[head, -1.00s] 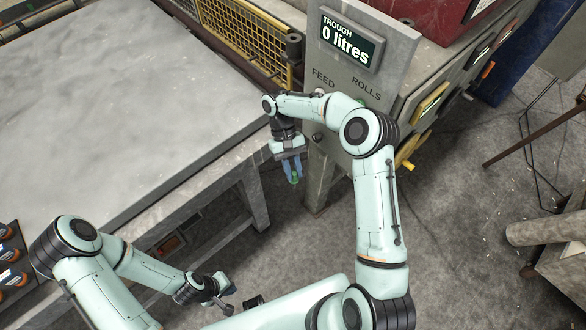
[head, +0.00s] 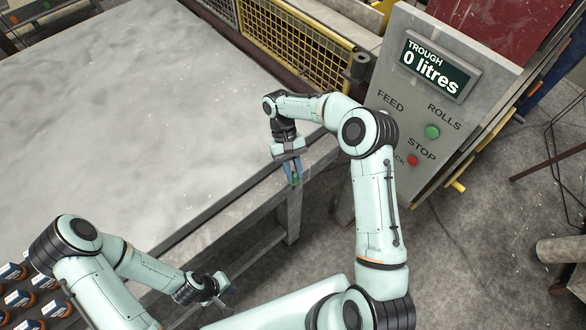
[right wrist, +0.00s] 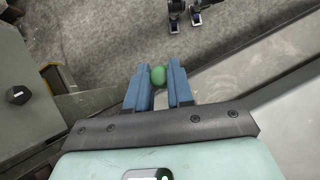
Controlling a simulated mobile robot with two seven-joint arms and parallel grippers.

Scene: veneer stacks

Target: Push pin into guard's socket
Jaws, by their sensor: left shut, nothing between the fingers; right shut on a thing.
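My right gripper (head: 294,178) is shut on a green thing with a rounded end (head: 296,179), which may be the pin; the fingers hide most of it. In the right wrist view, its green end (right wrist: 158,75) shows between the blue fingers. The gripper hangs by the front edge of the big grey table, apart from the guard. The yellow mesh guard (head: 312,52) stands behind the table at the upper middle. I cannot make out its socket; a dark round post (head: 361,66) is at its right end. My left gripper (head: 226,292) is shut and empty, low in the head view.
A grey control panel (head: 400,125) with a "0 litres" display and green and red buttons stands right of the guard. The grey table (head: 120,110) fills the left and is bare. Several orange-and-blue items (head: 22,298) are at the lower left.

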